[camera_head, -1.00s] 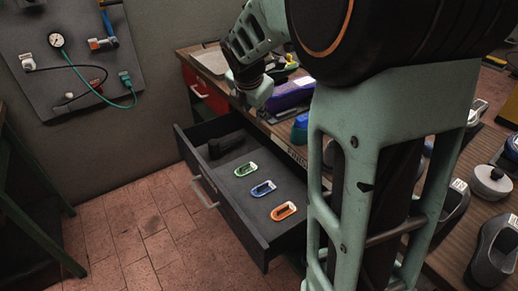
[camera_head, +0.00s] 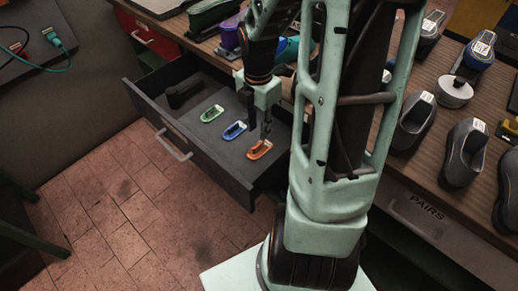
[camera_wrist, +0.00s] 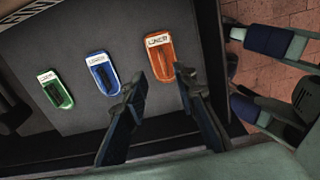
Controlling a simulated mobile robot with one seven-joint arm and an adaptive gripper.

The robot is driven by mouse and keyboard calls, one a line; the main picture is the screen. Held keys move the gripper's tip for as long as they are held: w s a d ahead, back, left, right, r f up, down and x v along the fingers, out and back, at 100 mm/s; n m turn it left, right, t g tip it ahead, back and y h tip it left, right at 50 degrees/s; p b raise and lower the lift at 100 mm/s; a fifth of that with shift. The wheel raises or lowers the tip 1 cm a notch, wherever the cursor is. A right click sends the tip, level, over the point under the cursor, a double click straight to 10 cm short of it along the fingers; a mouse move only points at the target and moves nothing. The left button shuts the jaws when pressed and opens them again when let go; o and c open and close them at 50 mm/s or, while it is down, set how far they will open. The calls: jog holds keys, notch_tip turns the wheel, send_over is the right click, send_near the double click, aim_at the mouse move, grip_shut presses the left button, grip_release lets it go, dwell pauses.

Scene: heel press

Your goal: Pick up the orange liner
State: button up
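The orange liner (camera_head: 260,149) lies flat in the open drawer (camera_head: 190,150), at the right end of a row. In the wrist view the orange liner (camera_wrist: 161,58) is upper centre, with a white label at its top end. The blue liner (camera_head: 234,130) and green liner (camera_head: 211,113) lie to its left; they also show in the wrist view as blue (camera_wrist: 102,73) and green (camera_wrist: 56,90). My gripper (camera_head: 259,130) is over the drawer beside the orange liner, pointing down. In the wrist view my gripper (camera_wrist: 160,86) has its two fingers apart and nothing between them.
A black object (camera_head: 186,93) lies at the drawer's far end. The workbench (camera_head: 390,205) above the drawer holds several dark grey shoe-like forms (camera_head: 464,152) on the right. The tiled floor (camera_head: 120,200) in front of the drawer is clear.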

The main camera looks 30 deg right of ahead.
aim_at(259, 145)
jog(key=f, duration=0.2)
jog(key=f+b, duration=0.1)
jog(key=f, duration=0.4)
jog(key=shift+s, duration=0.25)
jog(key=shift+r, duration=0.1)
grip_shut()
